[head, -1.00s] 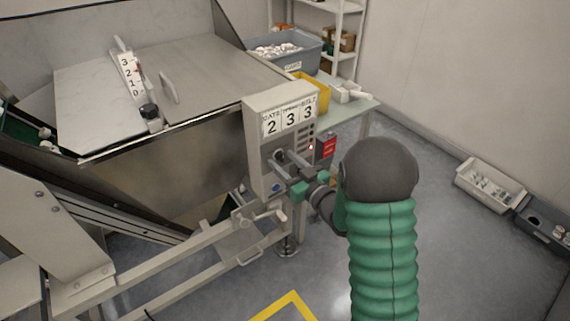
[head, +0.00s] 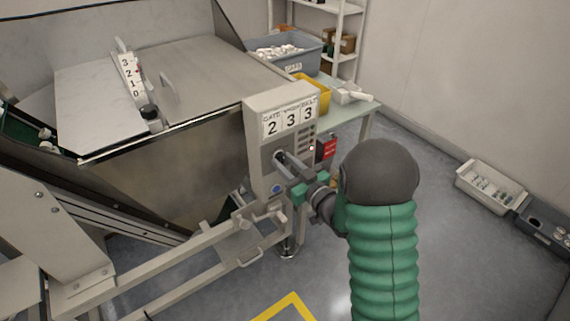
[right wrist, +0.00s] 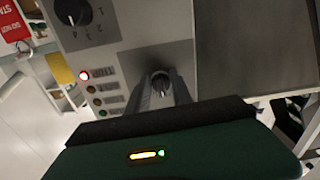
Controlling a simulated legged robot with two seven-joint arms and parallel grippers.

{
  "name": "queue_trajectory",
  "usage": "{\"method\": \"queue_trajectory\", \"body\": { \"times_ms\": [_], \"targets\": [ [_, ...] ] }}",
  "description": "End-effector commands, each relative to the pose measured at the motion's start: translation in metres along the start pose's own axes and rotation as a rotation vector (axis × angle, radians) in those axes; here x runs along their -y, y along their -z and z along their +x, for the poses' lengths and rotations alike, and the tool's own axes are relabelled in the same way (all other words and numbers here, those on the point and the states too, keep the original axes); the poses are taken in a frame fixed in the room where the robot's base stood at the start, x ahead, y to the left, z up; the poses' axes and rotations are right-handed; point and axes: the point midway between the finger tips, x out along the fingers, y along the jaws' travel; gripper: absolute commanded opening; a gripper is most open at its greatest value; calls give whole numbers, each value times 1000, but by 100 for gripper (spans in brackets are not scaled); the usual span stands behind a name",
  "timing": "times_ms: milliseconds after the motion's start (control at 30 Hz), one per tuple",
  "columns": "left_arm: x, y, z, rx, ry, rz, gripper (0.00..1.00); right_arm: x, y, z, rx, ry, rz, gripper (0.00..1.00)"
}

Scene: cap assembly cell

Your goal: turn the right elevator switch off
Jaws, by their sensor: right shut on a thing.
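The grey control box (head: 254,150) stands at the middle of the head view, with a plate reading 2 3 3 (head: 290,121). My right gripper (head: 281,160) reaches its front face from the right. In the right wrist view its two fingers (right wrist: 161,84) are closed on the sides of a small dark switch knob (right wrist: 161,78) on a grey square plate (right wrist: 131,66). The fingers hide much of the knob in the head view. A blue button (head: 277,188) sits below the fingers. My left gripper is not in view.
A red lamp (right wrist: 84,76) is lit in a column of indicators, near a black dial (right wrist: 72,10). A red sign (head: 327,147) hangs beside the box. Rails (head: 190,250) run in front of the machine. Floor at right is clear up to a white bin (head: 490,185).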

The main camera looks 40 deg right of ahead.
Motion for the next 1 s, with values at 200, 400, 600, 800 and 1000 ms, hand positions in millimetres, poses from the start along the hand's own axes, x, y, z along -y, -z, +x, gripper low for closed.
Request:
{"method": "queue_trajectory", "body": {
  "times_ms": [200, 400, 600, 800, 1000],
  "targets": [
    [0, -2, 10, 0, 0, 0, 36, -1, -2, 0, 0, -1, -133, 0],
    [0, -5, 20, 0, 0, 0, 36, -2, -3, 0, 1, 0, -304, 0],
    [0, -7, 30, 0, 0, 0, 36, -2, -2, 0, 1, 0, -471, 0],
    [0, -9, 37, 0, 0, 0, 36, -4, -2, -1, 2, -1, -607, 0],
    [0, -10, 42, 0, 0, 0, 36, -3, -1, 0, 3, 2, -695, 0]
  ]
}}
